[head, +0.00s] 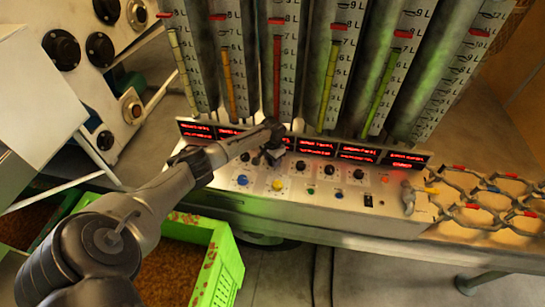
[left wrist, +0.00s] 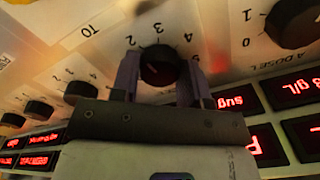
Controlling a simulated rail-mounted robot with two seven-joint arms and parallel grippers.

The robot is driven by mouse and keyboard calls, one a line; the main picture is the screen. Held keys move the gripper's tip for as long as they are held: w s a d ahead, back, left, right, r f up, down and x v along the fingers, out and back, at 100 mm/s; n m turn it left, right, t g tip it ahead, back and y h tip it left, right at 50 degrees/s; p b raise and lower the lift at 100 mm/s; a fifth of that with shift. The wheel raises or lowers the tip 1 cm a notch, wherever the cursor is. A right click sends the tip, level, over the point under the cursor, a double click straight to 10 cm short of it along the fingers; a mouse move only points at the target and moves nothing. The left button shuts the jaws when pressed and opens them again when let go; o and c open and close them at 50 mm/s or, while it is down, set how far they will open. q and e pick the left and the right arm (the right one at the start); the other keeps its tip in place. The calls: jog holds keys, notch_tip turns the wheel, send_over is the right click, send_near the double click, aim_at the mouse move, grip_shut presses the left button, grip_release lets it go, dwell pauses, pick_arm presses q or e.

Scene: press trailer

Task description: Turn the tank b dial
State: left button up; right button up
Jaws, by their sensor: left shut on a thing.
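My left gripper (head: 272,155) is at the sloped control panel, under the row of red displays. In the left wrist view its two fingers (left wrist: 160,82) stand on either side of a black dial (left wrist: 158,70) and are shut on it. The numbers 2 to 5 show on the scale around this dial. The gripper mostly hides this dial in the head view. I cannot read which tank it belongs to. Other black dials sit along the same row, such as one on the right (head: 330,170). My right gripper is not in view.
Blue (head: 242,180) and yellow (head: 278,184) knobs sit on the panel below the gripper. Tall gauge tubes (head: 277,75) rise behind the displays (head: 317,146). A green crate (head: 225,266) stands below my left arm. A wire rack (head: 490,200) is at the right.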

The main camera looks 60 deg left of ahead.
pick_arm(q)
jog(key=m, duration=0.3)
jog(key=shift+m, duration=0.4)
jog(key=m, duration=0.3)
jog(key=shift+m, duration=0.3)
jog(key=m, duration=0.4)
jog(key=shift+m, duration=1.8)
jog(key=o, duration=0.9)
